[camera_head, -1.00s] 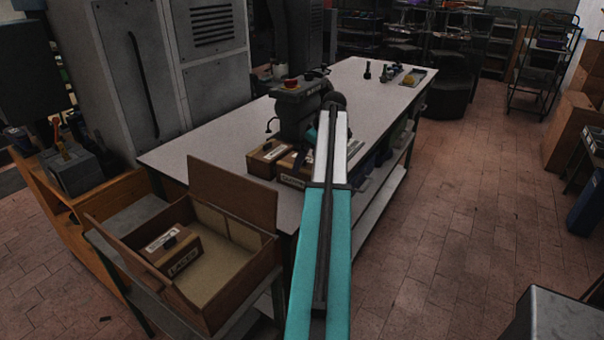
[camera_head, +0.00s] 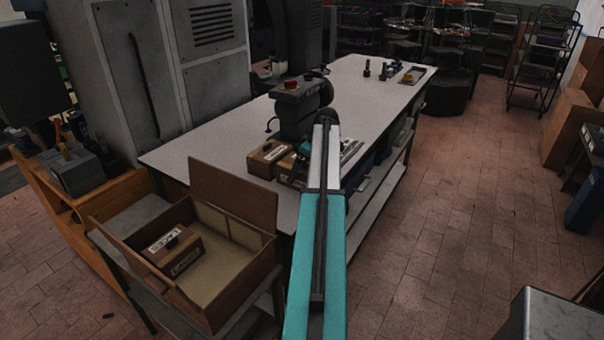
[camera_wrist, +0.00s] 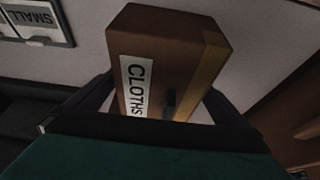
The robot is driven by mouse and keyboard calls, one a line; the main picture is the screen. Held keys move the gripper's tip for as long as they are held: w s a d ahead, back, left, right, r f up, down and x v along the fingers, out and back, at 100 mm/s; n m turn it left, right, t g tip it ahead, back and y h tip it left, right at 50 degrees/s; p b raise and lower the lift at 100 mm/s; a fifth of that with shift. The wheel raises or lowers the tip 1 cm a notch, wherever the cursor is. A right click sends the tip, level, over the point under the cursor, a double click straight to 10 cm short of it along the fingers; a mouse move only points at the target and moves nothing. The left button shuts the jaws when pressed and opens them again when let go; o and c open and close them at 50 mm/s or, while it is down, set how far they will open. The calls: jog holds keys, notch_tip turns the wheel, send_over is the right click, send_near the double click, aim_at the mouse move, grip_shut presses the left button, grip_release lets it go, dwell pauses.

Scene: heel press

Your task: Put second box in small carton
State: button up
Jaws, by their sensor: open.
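A brown box labelled CLOTHS (camera_wrist: 165,65) lies between the two fingers of my open gripper (camera_wrist: 160,100) in the wrist view; whether the fingers touch it cannot be told. In the head view my gripper (camera_head: 301,153) is at the right-hand box (camera_head: 288,172) on the table, partly hidden behind my arm. Another brown box (camera_head: 262,162) stands just left of it. An open brown carton (camera_head: 232,285) with a raised flap stands at lower left, holding one brown box (camera_head: 174,250) at its left side. The carton's size label is not readable.
A dark machine with a red button (camera_head: 296,105) stands on the long grey table (camera_head: 215,140) behind the boxes. A card reading SMALL (camera_wrist: 38,20) lies near the box in the wrist view. A tall grey cabinet (camera_head: 150,90) stands behind left.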

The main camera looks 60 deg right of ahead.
dwell(0.3)
jog(key=c, duration=1.3)
jog(key=shift+r, duration=0.2)
jog(key=shift+r+b, duration=0.9)
jog(key=shift+r, duration=0.2)
jog(key=s+r+b, duration=0.2)
jog(key=s+b, duration=0.3)
jog(key=s, duration=1.1)
jog(key=shift+d+r, duration=0.25)
jog(key=shift+d, duration=0.05)
